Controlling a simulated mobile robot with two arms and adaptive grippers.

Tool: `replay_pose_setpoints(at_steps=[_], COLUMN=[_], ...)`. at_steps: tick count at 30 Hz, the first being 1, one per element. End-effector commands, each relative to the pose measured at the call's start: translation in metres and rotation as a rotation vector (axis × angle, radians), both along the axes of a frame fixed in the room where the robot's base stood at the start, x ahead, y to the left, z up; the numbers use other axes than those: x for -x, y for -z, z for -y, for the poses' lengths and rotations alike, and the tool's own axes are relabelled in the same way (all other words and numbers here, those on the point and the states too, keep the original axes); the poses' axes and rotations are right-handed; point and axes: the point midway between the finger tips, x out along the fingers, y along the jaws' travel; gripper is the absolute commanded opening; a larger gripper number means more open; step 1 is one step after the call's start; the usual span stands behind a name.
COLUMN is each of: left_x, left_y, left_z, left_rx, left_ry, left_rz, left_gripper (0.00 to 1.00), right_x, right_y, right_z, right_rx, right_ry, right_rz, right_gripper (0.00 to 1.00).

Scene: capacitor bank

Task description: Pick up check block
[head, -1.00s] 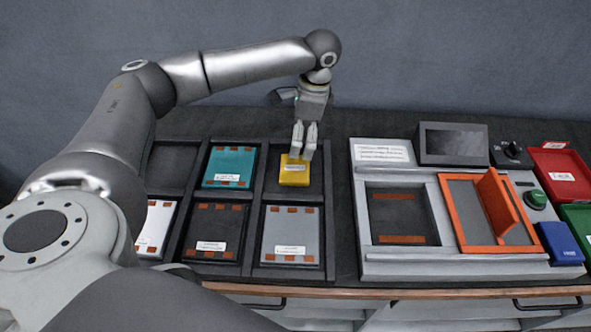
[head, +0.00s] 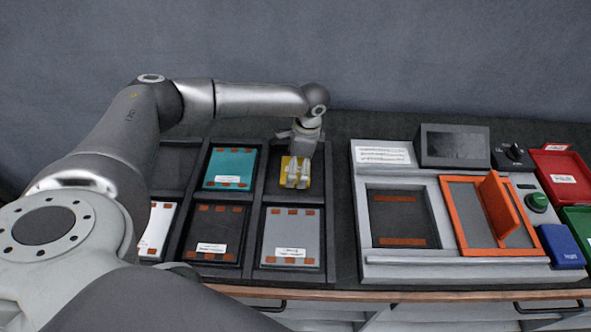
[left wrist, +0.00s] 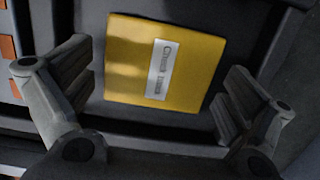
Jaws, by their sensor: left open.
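The yellow check block (head: 286,164) lies in the back right compartment of the dark tray (head: 254,212). In the left wrist view the yellow check block (left wrist: 190,72) shows a white label with dark lettering. My left gripper (head: 297,184) is over the block's near part and hides some of it in the head view. In the left wrist view the left gripper (left wrist: 155,95) is open, with one finger on each side of the block. A gap shows between the fingers and the block. My right gripper is not in view.
Right of the tray stands a grey test station (head: 372,258) with a raised orange flap (head: 500,208). Red (head: 562,178) and green bins (head: 580,218) are at far right.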

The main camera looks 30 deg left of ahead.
Motion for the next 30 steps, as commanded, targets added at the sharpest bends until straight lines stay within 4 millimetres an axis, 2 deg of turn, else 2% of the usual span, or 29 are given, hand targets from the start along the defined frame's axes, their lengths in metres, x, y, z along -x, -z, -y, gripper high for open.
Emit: replay_pose_setpoints(at_steps=[7, 15, 18, 26, 30], left_x=[0.000, 0.000, 0.000, 0.000, -0.001], left_y=[0.002, 0.001, 0.001, -0.001, -0.009], left_z=[0.000, 0.000, 0.000, 0.000, 0.001], left_rx=[0.000, 0.001, 0.001, 0.001, 0.002], left_ry=[0.001, 0.001, 0.000, 0.000, 0.000], left_rz=[0.001, 0.000, 0.002, 0.002, 0.004], left_gripper=[0.99, 0.64, 0.54, 0.54, 0.54], right_x=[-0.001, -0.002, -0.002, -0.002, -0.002], right_y=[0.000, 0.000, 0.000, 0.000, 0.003], right_z=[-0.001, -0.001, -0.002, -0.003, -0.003], right_rx=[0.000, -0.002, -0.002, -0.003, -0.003], right_ry=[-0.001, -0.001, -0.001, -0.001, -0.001], right_rz=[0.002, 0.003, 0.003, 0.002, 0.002], right_gripper=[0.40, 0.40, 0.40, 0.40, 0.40])
